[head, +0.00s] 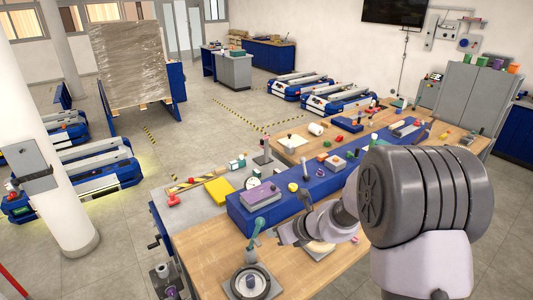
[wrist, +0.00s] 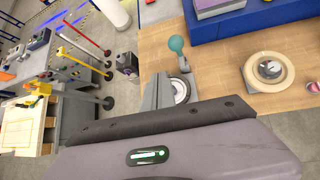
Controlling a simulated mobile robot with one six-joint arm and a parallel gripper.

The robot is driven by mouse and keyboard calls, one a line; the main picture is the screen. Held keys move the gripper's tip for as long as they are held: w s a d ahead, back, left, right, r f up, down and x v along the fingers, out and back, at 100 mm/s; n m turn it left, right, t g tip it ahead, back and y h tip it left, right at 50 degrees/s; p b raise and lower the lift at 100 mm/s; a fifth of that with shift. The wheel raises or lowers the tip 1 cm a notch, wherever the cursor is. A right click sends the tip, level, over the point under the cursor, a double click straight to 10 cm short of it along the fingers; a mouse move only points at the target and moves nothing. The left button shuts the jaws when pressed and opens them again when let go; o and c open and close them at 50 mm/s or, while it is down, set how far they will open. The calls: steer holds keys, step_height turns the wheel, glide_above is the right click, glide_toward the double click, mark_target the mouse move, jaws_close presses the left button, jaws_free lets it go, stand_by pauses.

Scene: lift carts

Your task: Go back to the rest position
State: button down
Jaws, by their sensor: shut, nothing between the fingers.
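My arm reaches in from the right of the head view, and my gripper (head: 284,234) is at its left end, above the wooden front bench (head: 205,247). The gripper is shut and holds nothing. It is beside a teal ball-topped lever (head: 257,228); I cannot tell the exact gap. In the wrist view the broad grey gripper body with a green light fills the bottom, and its fingertips are hard to make out. The teal lever (wrist: 177,45) shows just beyond it, by a round grey dial (wrist: 181,90).
A blue raised block (head: 240,215) carries several small parts along the bench. A round fixture (head: 250,281) stands at the front edge, and a cream ring piece (wrist: 268,70) lies right of the lever. Blue-white lift carts (head: 325,99) stand behind. The floor between is open.

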steer(key=s+f+n+g+h+b, duration=0.1)
steer(key=s+f+n+b, duration=0.2)
steer(key=s+n+b, duration=0.7)
steer(key=s+f+n+b, duration=0.3)
steer(key=s+n+b, duration=0.5)
steer(key=s+b, duration=0.4)
steer(key=s+d+f+n+h+b, duration=0.3)
steer(key=s+d+f+n+b, duration=0.2)
steer(key=s, duration=0.4)
steer(key=shift+s+d+f+n+h+b, duration=0.3)
steer(key=shift+s+d+f+n, duration=0.1)
steer(key=shift+d+f+n, duration=0.55)
steer(key=c, duration=2.2)
jaws_free()
